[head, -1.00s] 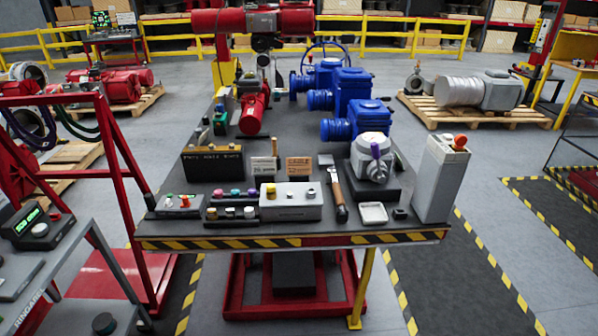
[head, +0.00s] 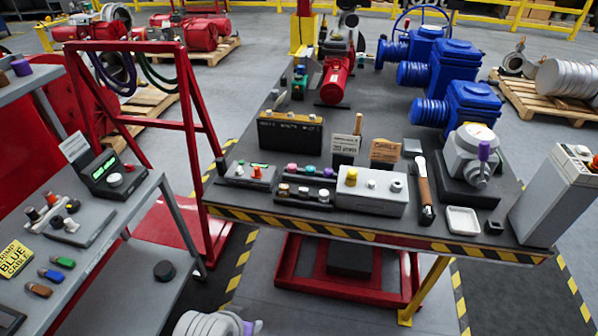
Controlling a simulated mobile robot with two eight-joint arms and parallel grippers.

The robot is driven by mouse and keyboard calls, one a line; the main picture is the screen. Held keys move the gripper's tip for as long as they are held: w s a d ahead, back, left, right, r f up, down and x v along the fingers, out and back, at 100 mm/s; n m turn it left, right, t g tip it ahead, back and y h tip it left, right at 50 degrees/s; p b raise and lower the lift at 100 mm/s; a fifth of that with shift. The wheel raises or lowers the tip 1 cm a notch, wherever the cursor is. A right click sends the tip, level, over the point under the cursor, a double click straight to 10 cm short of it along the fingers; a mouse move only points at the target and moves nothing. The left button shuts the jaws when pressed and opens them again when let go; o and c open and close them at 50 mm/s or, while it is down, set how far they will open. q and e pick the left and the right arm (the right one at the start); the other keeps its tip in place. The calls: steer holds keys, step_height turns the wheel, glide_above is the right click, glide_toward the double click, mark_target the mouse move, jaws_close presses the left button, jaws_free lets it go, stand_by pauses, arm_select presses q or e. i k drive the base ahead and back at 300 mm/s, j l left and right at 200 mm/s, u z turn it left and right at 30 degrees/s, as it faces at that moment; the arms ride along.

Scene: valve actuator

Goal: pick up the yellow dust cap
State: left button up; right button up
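A small yellow cap (head: 351,176), which looks like the dust cap, sits upright on the left end of a light grey box (head: 371,201). The box stands near the front edge of the dark workbench (head: 390,228). Two smaller pale fittings sit on the same box, to the right of the cap. Nothing covers the cap in the head view.
A rack of coloured caps (head: 301,194) stands left of the box. A brown-handled tool (head: 424,192), a white tray (head: 463,220) and a grey valve actuator (head: 471,153) are to its right. A grey cart (head: 150,205) stands at the left.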

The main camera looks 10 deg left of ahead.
mark_target(353, 173)
steer(key=i+j, duration=0.7)
steer(key=i, duration=0.2)
